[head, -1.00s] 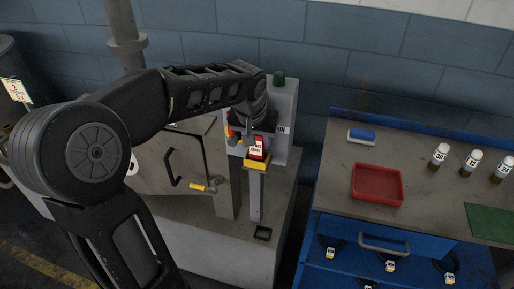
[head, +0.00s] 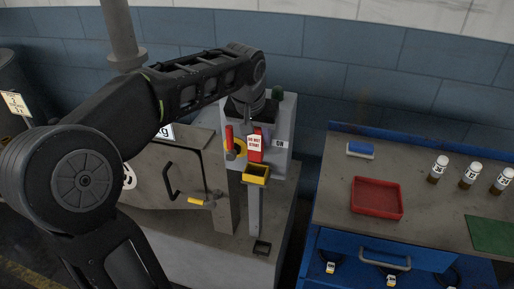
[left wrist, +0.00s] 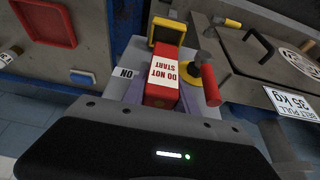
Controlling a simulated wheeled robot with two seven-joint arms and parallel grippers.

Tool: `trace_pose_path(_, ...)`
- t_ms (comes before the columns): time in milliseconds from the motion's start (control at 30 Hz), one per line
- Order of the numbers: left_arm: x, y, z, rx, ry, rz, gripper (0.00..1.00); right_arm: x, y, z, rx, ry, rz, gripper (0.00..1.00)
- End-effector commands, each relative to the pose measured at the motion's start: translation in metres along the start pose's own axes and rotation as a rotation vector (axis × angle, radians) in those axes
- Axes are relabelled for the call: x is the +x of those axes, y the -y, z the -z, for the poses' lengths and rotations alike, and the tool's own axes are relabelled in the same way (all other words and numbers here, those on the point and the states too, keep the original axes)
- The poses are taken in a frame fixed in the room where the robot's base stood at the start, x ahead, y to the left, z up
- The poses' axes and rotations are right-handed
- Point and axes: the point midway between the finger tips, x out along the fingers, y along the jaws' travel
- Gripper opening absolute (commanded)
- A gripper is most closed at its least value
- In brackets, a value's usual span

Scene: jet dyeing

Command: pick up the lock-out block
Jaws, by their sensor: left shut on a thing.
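The lock-out block is red with a white "DO NOT START" label (head: 255,148). It also shows in the left wrist view (left wrist: 161,84). My left gripper (head: 257,132) is shut on it, with a finger on each side in the wrist view. The block is upright, held just above a yellow open-topped holder (head: 256,174) on a grey post. The holder looks dark and empty inside; it also shows in the wrist view (left wrist: 167,30). My right gripper is not in view.
A red-handled switch on a yellow disc (head: 230,136) sits left of the block on the grey panel, close by. At right, a bench holds a red tray (head: 377,198), a blue brush-like item (head: 360,149) and labelled bottles (head: 470,174).

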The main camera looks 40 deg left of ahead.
Motion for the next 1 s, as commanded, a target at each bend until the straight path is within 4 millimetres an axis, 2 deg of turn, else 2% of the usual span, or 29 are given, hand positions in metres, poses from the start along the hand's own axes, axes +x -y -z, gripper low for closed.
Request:
trace_pose_path(200, -0.041, -0.001, 0.018, 0.000, -0.004, -0.002, 0.00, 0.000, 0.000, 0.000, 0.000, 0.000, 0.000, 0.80)
trace_pose_path(500, -0.087, -0.001, 0.037, 0.001, -0.002, -0.001, 0.00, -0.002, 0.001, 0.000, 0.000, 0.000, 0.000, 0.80)
trace_pose_path(700, -0.103, -0.001, 0.043, 0.001, -0.001, -0.001, 0.00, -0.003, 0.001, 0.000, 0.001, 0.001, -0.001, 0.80)
trace_pose_path(1000, -0.107, 0.000, 0.045, 0.001, 0.001, 0.000, 0.00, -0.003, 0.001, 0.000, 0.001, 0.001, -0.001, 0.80)
